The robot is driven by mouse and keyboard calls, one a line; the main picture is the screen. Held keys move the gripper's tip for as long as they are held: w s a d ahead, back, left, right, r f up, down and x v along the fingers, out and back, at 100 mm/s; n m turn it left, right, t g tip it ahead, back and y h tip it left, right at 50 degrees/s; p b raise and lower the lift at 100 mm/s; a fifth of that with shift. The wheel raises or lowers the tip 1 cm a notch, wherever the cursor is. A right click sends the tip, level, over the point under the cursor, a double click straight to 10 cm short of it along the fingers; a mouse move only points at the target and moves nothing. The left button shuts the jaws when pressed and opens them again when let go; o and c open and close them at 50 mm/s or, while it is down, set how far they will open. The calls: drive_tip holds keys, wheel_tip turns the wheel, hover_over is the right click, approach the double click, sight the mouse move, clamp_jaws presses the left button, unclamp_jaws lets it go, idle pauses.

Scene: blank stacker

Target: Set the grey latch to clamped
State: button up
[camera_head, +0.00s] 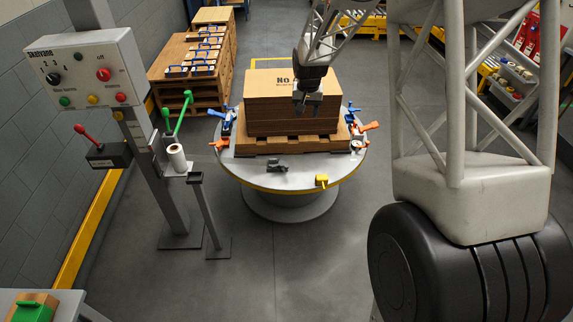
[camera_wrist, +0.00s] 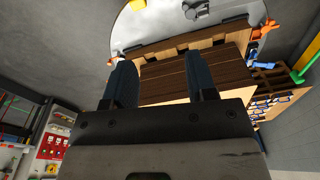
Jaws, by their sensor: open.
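The grey latch (camera_head: 277,165) is a small dark-grey piece on the front rim of the round grey turntable (camera_head: 240,175). It also shows at the top of the wrist view (camera_wrist: 205,9), beyond the stack. I cannot tell from its shape whether it is clamped. My gripper (camera_head: 308,106) hangs pointing down in front of the brown stack (camera_head: 265,90), higher than the latch and apart from it. In the wrist view its two fingers (camera_wrist: 161,78) are spread with nothing held between them.
The stack sits on a wooden pallet (camera_head: 262,147) on the turntable. Blue and orange clamps (camera_head: 221,144) stand at both sides, and a yellow piece (camera_head: 321,181) is at the front right rim. A control box (camera_head: 85,70) stands left. The floor in front is clear.

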drive_tip(key=w+a+f, duration=0.3)
drive_tip(key=w+f, duration=0.6)
drive_tip(key=f, duration=0.5)
drive_tip(key=g, duration=0.1)
approach(286, 166)
drive_tip(key=shift+d+m, duration=0.2)
drive_tip(key=shift+m, duration=0.2)
drive_tip(key=shift+w+f, duration=0.15)
drive_tip(key=shift+f, duration=0.4)
drive_tip(key=shift+f, duration=0.15)
drive_tip(key=shift+f, duration=3.75)
drive_tip(key=shift+a, duration=0.1)
drive_tip(key=c, duration=0.9)
